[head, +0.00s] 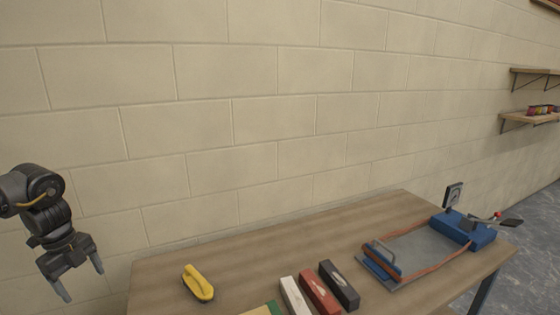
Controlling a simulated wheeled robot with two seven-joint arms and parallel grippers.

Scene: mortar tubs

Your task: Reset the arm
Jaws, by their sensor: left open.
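My left arm comes in from the left side of the head view. Its gripper (80,287) points down, with the two fingers spread apart and nothing between them. It hangs in front of the block wall, to the left of the wooden table (230,262), clear of the table's left edge. My right arm and gripper do not show.
On the table are a yellow-handled tool (199,283), white (295,297), red (320,292) and black (339,285) blocks, and a blue machine (465,231) with a grey plate. Wall shelves (530,119) are far right.

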